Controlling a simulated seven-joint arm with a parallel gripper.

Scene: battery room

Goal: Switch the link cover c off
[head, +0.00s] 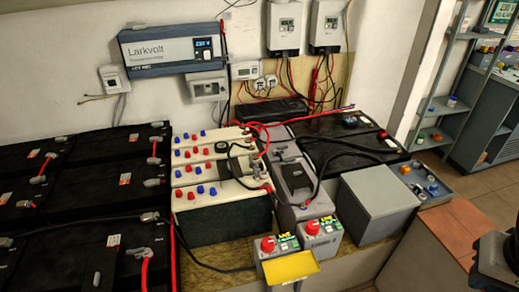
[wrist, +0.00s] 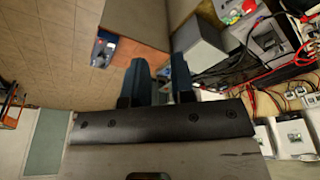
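No letter "c" is readable, so I cannot tell which part is link cover c. In the head view, two small grey boxes with red knobs stand at the front of the bench: the left switch box (head: 270,250) has a yellow flap (head: 292,268) in front, and the right switch box (head: 320,236) stands beside it. A dark grey cover-like part (head: 296,178) lies on the long grey unit behind them. My gripper (wrist: 158,62) shows in the wrist view with its two dark blue fingers apart and nothing between them. It touches none of these parts.
Black batteries (head: 75,185) with red cables fill the left. Cream-topped batteries (head: 220,165) stand mid-bench. A plain grey box (head: 378,200) is at right, also visible in the wrist view (wrist: 200,48). Loose cables cross the bench. Tiled floor at right is partly open.

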